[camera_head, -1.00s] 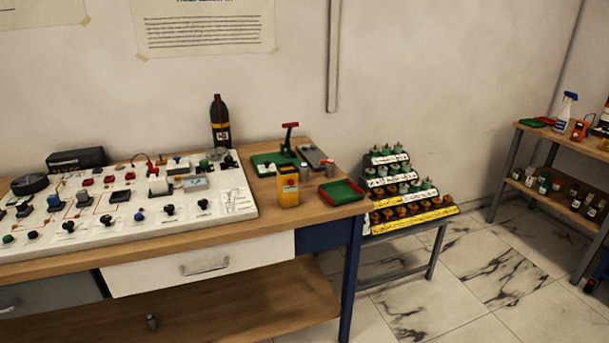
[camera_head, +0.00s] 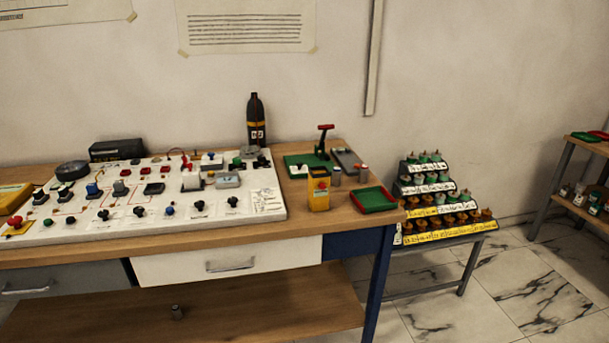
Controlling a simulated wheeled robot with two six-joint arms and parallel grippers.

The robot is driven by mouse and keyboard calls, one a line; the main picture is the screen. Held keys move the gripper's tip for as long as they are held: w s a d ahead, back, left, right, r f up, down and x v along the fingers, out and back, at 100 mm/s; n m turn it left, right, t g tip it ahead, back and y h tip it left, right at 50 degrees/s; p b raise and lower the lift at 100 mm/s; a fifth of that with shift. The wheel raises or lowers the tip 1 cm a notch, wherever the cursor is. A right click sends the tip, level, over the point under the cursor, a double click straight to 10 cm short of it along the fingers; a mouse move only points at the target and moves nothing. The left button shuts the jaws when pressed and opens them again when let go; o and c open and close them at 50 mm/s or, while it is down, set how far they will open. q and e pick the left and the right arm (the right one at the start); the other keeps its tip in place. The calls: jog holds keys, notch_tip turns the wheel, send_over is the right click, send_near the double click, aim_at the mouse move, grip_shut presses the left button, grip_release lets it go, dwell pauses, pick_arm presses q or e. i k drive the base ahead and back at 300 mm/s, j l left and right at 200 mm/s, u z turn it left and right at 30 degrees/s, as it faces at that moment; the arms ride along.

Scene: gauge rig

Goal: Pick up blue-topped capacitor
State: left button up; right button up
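I cannot make out a blue-topped capacitor for certain. Two small cylinders stand at the right of the workbench (camera_head: 345,226): a grey one (camera_head: 336,177) and a red-topped one (camera_head: 363,174). A small grey cylinder (camera_head: 177,312) stands on the bench's lower shelf; its top colour is too small to tell. A stepped rack (camera_head: 443,237) right of the bench holds rows of green-topped and orange-brown parts. Neither of my grippers is in view.
A white control panel (camera_head: 265,205) with knobs and switches covers the bench's left part. A yellow meter (camera_head: 318,192), a red-rimmed green tray (camera_head: 374,200) and a dark bottle (camera_head: 256,120) stand on the bench. Another shelf (camera_head: 580,205) stands far right. Tiled floor (camera_head: 510,285) between is clear.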

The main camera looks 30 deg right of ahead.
aim_at(336, 175)
jog(key=i+l+u, duration=0.1)
jog(key=l+u, duration=0.25)
jog(key=l, duration=0.95)
jog(key=k+l+u, duration=0.1)
jog(key=l+u, duration=0.25)
jog(key=l, duration=0.9)
